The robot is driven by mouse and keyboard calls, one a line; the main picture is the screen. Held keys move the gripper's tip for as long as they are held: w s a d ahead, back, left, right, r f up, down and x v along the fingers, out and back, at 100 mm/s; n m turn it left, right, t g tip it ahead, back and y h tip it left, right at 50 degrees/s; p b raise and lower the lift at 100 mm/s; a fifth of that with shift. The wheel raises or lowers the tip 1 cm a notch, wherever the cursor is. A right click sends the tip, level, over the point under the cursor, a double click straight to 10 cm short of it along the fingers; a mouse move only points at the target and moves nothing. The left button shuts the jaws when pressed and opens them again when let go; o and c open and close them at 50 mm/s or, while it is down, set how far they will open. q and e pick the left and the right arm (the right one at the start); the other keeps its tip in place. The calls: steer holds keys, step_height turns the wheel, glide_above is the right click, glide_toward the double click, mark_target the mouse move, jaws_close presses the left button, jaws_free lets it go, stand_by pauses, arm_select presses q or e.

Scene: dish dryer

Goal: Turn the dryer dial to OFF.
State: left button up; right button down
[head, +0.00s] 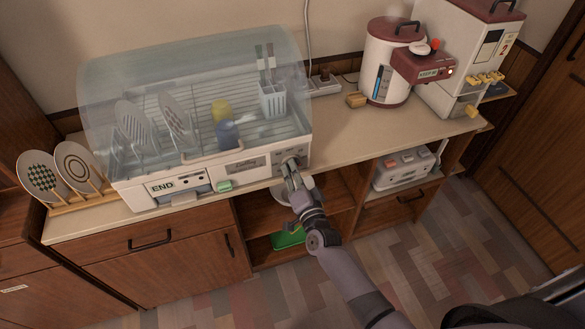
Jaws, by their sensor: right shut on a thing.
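The dish dryer (215,188) stands on the counter under a closed clear cover (190,65). Plates, a yellow cup, a blue cup and a light blue utensil holder show inside it. Its dial (289,162) is at the right end of the front panel. My right gripper (290,169) reaches up to the dial from below and is shut on it. The fingers partly hide the dial, and its setting cannot be read. My left gripper is not in view.
A plate rack (85,194) stands left of the dryer. A white and maroon water dispenser (390,75) and a rice dispenser (465,55) stand at the back right. Counter between dryer and dispensers is mostly clear. Open shelves lie below my right gripper.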

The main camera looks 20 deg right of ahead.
steer(key=n, duration=0.3)
steer(key=n+p, duration=0.1)
steer(key=n, duration=0.3)
steer(key=n+p, duration=0.1)
steer(key=n, duration=0.3)
steer(key=shift+d+f, duration=0.2)
steer(key=shift+f, duration=0.05)
stand_by(0.4)
steer(key=c, duration=1.9)
jaws_free()
steer(key=shift+s, duration=0.1)
steer(key=s, duration=1.2)
steer(key=shift+d, duration=0.25)
